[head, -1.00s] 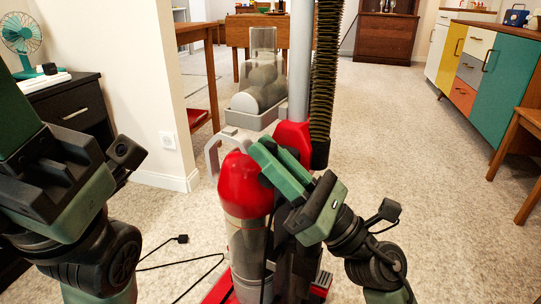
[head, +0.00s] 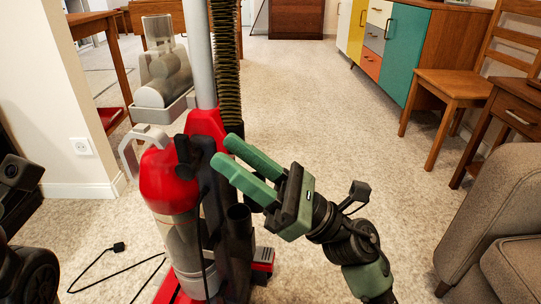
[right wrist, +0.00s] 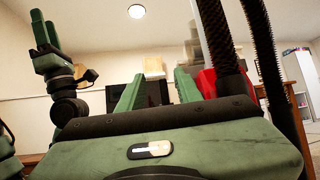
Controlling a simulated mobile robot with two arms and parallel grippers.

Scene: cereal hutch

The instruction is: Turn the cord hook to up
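A red and grey upright vacuum cleaner (head: 168,180) stands in the middle left of the head view. A black hook-like part (head: 188,156), which looks like the cord hook, sits on its upper back beside the red housing; its exact direction is hard to tell. My right gripper (head: 221,149) is open and empty, its green fingertips just right of that part, apparently apart from it. Its fingers also stand apart in the right wrist view (right wrist: 158,92). My left gripper (right wrist: 46,35) shows there at upper left with its two fingers apart; in the head view only dark arm parts show.
A black hose (head: 226,70) and grey tube rise from the vacuum. A black cord with a plug (head: 118,247) lies on the carpet. A wall corner (head: 90,110) is at left. An armchair (head: 500,220) and wooden chair (head: 450,85) are at right. Carpet between is clear.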

